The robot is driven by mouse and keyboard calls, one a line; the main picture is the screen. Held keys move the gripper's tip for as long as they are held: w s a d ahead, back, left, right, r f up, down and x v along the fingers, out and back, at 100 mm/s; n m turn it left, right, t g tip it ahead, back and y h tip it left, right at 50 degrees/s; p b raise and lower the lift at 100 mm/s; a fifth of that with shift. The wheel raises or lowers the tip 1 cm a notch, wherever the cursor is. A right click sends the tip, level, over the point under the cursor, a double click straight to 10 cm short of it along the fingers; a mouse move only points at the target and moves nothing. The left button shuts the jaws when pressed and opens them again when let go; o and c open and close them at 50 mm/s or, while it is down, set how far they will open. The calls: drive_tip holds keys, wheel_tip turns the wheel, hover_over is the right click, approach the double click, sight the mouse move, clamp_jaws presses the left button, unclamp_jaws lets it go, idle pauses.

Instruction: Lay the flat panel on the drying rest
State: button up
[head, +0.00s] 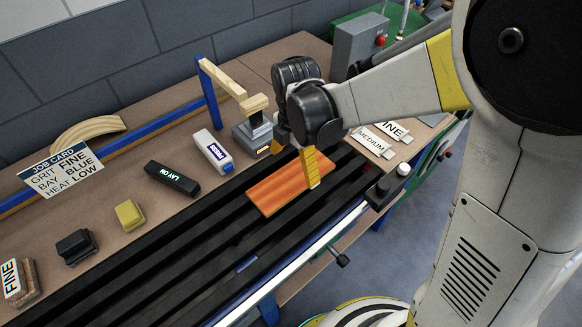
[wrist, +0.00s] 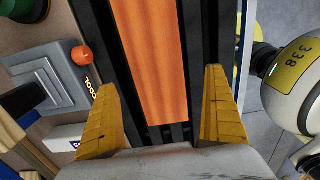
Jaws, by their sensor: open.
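The flat panel (head: 279,190), orange with wood grain, lies flat across the long black slats (head: 215,232), which look like the drying rest. My gripper (head: 300,163) is open just above the panel's right end. In the wrist view the panel (wrist: 152,45) runs between and beyond the two yellow fingers, with a gap on both sides. Its near end stops by the fingers, and nothing is held. The far finger is partly hidden in the head view.
Behind the slats stand a white bottle (head: 213,151), a black "LAY ON" display (head: 172,178), a grey device (head: 255,132) and a blue post (head: 209,92). Yellow (head: 130,215) and dark (head: 76,247) blocks sit left. "FINE" and "MEDIUM" labels (head: 372,142) lie right. Slats left of the panel are clear.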

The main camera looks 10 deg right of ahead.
sight(292, 178)
drive_tip(key=f+b, duration=0.1)
drive_tip(key=f, duration=0.1)
drive_tip(key=f+b, duration=0.2)
drive_tip(key=f, duration=0.1)
drive_tip(key=shift+w+a+f, duration=0.15)
drive_tip(key=shift+a+f, duration=0.1)
drive_tip(key=shift+f, duration=0.1)
drive_tip(key=shift+r, duration=0.1)
drive_tip(key=c, duration=1.2)
